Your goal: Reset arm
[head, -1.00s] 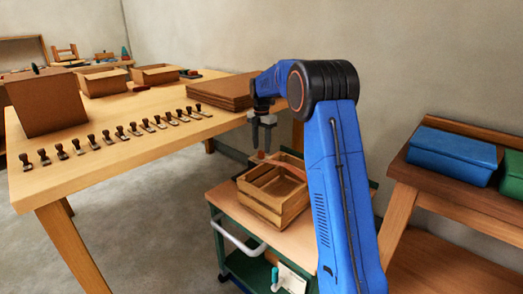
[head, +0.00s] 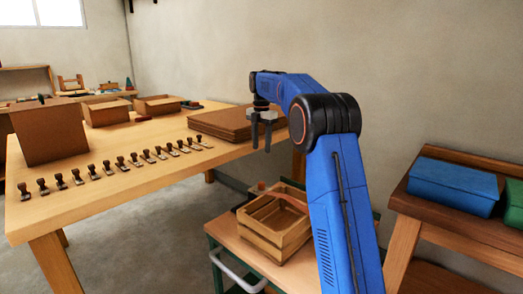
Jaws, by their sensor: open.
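My blue arm (head: 338,190) rises at the right of the middle in the head view and bends over to the left at its black elbow. My gripper (head: 261,148) hangs down from its end, open and empty. It is in the air above the wooden crate (head: 262,240), apart from it, and shows in front of the stacked brown boards on the table.
The crate stands on a cart (head: 218,228). A long wooden table (head: 110,190) holds a row of several stamps (head: 119,164), brown boxes (head: 48,133) and a stack of boards (head: 224,122). A side bench (head: 445,223) at right bears a blue box (head: 453,187).

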